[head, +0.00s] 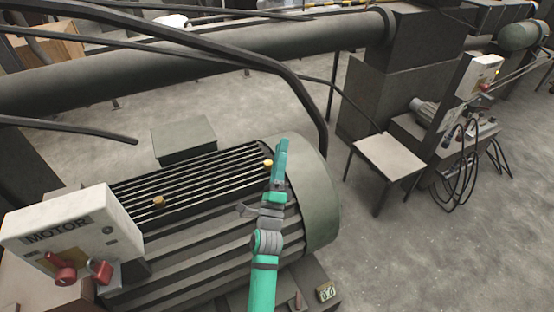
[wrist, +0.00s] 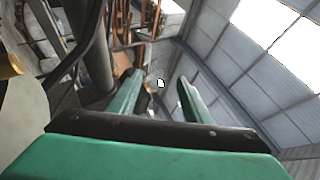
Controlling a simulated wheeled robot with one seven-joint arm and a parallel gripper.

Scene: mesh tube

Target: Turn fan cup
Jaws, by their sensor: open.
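A large finned motor (head: 200,245) fills the lower part of the head view. Two small brass cups sit on its top: one by the round green end cover (head: 318,190), the fan-end cup (head: 268,162), and another cup (head: 158,201) farther left. No label shows which is the fan cup. My teal gripper (head: 281,158) is just right of the fan-end cup in the picture; whether they touch I cannot tell. In the wrist view my gripper (wrist: 158,80) is open, with nothing between its fingers. A brass piece (wrist: 10,66) shows at the left edge there.
A white box marked MOTOR (head: 72,235) with red knobs stands at the left. Black cables (head: 240,65) arch over the motor, and a thick pipe (head: 200,55) runs behind. A small table (head: 388,155) stands to the right. Bare floor (head: 440,250) is at the lower right.

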